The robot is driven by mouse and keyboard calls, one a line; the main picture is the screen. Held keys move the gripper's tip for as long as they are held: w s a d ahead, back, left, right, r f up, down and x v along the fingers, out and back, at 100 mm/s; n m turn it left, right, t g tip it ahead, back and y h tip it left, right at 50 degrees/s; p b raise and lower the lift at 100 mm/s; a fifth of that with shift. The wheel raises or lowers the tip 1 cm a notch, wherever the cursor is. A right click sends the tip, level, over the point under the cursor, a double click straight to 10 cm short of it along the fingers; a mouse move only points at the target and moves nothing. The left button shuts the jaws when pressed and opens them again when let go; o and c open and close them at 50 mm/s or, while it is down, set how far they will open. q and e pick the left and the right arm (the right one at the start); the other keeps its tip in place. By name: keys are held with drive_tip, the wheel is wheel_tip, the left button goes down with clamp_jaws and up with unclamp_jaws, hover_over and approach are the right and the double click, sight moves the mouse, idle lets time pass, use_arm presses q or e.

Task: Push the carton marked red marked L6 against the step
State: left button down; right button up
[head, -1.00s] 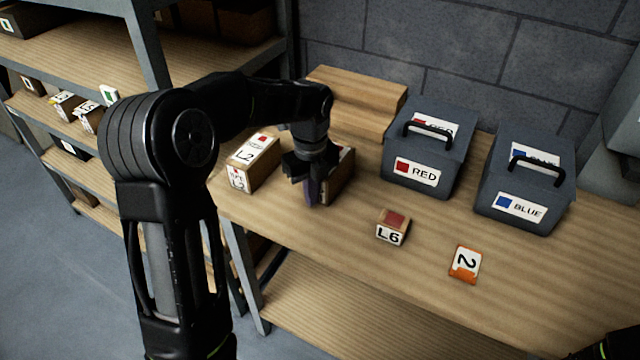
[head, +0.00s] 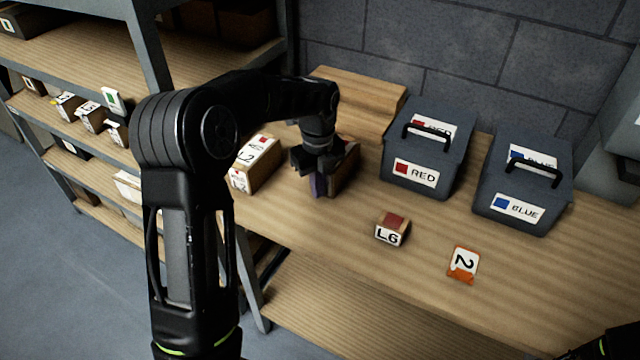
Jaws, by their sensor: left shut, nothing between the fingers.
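The small carton with a red top and the mark L6 (head: 392,229) sits on the bench in front of the red case. The step (head: 372,94), a pale wooden block, lies at the back of the bench against the wall. My left gripper (head: 318,188) is shut and points down, low over the bench, left of the L6 carton and apart from it. It is right beside another brown carton (head: 347,166), whose marks are hidden; I cannot tell if they touch. That carton stands in front of the step. My right gripper is out of view.
A carton marked L2 (head: 257,163) stands left of my gripper. A case marked RED (head: 426,150) and a case marked BLUE (head: 523,180) stand at the back right. An orange and white tag marked 2 (head: 464,263) lies near the front edge. Shelves stand at left.

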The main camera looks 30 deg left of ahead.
use_arm(q)
drive_tip(key=shift+w+p, duration=0.3)
drive_tip(key=shift+w, duration=0.35)
drive_tip(key=shift+w+p, duration=0.85)
drive_tip(key=shift+w, duration=0.65)
drive_tip(key=shift+w, duration=0.25)
drive_tip(key=shift+w, duration=0.15)
drive_tip(key=shift+w+a+p, duration=0.1)
drive_tip(key=shift+w+p, duration=1.3)
drive_tip(key=shift+w, duration=0.4)
drive_tip(key=shift+w, duration=0.2)
drive_tip(key=shift+w+p, duration=0.5)
drive_tip(key=shift+w, duration=0.1)
drive_tip(key=shift+s, duration=0.1)
